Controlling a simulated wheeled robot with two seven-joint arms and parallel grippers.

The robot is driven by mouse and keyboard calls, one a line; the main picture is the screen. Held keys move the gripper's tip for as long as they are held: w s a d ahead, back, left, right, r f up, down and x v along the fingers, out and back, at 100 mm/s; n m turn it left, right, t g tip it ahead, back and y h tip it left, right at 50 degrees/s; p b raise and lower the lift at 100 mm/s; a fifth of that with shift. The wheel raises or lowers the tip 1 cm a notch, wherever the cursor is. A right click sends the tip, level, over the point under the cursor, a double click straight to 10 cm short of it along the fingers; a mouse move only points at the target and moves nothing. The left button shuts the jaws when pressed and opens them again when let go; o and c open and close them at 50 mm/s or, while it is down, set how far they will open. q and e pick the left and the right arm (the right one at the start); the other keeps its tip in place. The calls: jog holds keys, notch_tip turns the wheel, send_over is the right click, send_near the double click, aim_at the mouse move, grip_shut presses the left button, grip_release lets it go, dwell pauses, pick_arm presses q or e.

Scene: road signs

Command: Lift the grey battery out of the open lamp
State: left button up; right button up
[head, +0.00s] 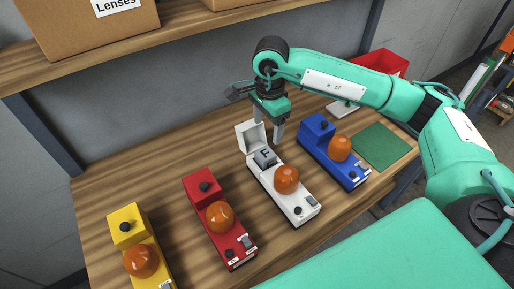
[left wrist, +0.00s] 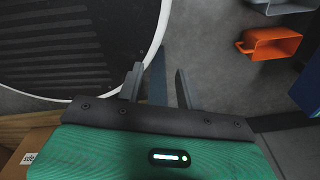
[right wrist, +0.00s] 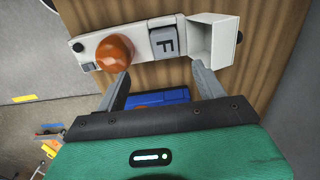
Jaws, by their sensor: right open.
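The open white lamp (head: 305,208) stands on the wooden bench with its box lid (head: 250,136) raised. The grey battery (head: 265,157), marked F, sits in its compartment and also shows in the right wrist view (right wrist: 165,42). The lamp's orange dome (right wrist: 115,52) is beside the battery. My right gripper (head: 272,130) is open and empty, above and close to the battery end. In the right wrist view its fingers (right wrist: 163,84) are spread, with the battery beyond the gap. My left gripper (left wrist: 158,85) is open and empty, away from the bench lamps.
A blue lamp (head: 328,150) stands to the right of the white one, a red lamp (head: 217,215) and a yellow lamp (head: 130,228) to the left. A green mat (head: 382,147) and a red bin (head: 382,62) lie at the right. A shelf (head: 150,48) overhangs the back.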

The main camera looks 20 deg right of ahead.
jog(key=f, duration=0.1)
jog(key=p, duration=0.3)
send_over(265, 153)
jog(key=f, duration=0.6)
jog(key=shift+s+f, duration=0.3)
jog(key=shift+f, duration=0.1)
jog(key=shift+w+f, duration=0.1)
jog(key=shift+f, duration=0.15)
jog(key=shift+f+p, duration=0.5)
jog(key=shift+p, duration=0.15)
notch_tip(265, 153, down, 3)
jog(key=shift+w+f+p, duration=0.15)
jog(key=shift+p, duration=0.7)
jog(key=shift+d+f, duration=0.1)
jog(key=shift+f, duration=0.35)
pick_arm(q)
notch_tip(265, 153, up, 6)
jog(key=s, duration=0.1)
pick_arm(e)
jog(key=shift+c, duration=0.2)
jog(key=shift+r, duration=0.1)
jog(key=c, duration=1.3)
jog(key=shift+c, duration=0.2)
